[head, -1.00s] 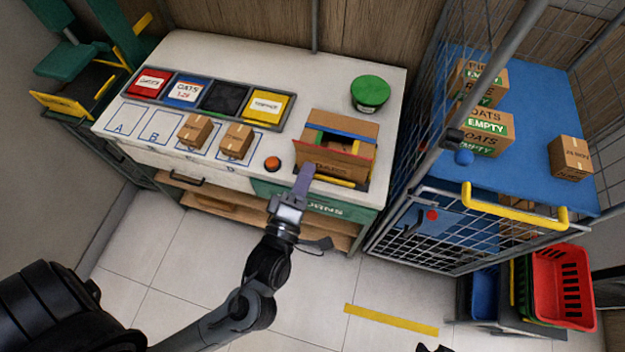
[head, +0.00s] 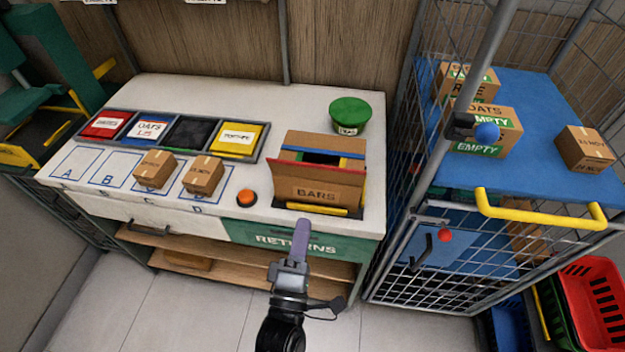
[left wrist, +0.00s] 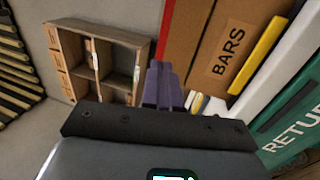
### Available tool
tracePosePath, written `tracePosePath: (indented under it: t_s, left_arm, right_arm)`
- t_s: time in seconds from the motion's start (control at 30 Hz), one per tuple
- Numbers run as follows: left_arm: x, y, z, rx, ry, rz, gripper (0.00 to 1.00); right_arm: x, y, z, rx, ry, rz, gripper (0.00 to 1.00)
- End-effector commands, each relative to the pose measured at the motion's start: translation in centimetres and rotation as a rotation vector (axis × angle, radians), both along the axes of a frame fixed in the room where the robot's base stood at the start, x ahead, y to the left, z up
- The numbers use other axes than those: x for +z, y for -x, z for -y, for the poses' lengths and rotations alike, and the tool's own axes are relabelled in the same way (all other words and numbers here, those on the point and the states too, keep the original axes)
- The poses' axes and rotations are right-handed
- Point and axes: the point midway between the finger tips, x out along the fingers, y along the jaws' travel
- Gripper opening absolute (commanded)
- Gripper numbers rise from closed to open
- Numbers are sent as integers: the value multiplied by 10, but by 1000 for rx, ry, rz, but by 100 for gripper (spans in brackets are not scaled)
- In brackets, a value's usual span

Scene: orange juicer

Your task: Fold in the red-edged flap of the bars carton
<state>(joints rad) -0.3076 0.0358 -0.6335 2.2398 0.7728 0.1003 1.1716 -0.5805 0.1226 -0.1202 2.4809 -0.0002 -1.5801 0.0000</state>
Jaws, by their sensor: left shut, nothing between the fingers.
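The bars carton (head: 318,192) is a brown box at the right end of the white bench, with BARS on its front. Its red-edged flap (head: 312,171) is on the near side, its red edge running across the front of the opening; it appears raised, not folded in. A blue edge shows behind it, and a brown panel stands at the back. My left gripper (head: 302,226) is shut and empty, in front of and below the carton, apparently apart from it. Its purple fingers (left wrist: 162,82) show beside the carton (left wrist: 232,50) in the left wrist view. My right gripper is not in view.
A yellow strip (head: 310,210) lies along the carton's front base. An orange button (head: 247,197) and two small boxes (head: 204,175) are to its left, a green-lidded tub (head: 350,113) behind. A wire cage (head: 440,275) stands close on the right.

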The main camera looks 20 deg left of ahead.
Motion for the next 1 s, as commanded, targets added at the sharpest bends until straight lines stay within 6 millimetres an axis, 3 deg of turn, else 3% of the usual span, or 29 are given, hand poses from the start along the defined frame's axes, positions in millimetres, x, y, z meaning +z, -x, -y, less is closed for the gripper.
tracePosePath:
  t_s: [0.5,0.73,1.0]
  left_arm:
    - [25,-85,-23,1,-3,2,0]
    - [29,-103,-27,1,-2,0,0]
    - [29,-107,-28,0,-1,-1,0]
  right_arm:
    - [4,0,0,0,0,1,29]
    - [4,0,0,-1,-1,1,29]
    - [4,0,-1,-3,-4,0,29]
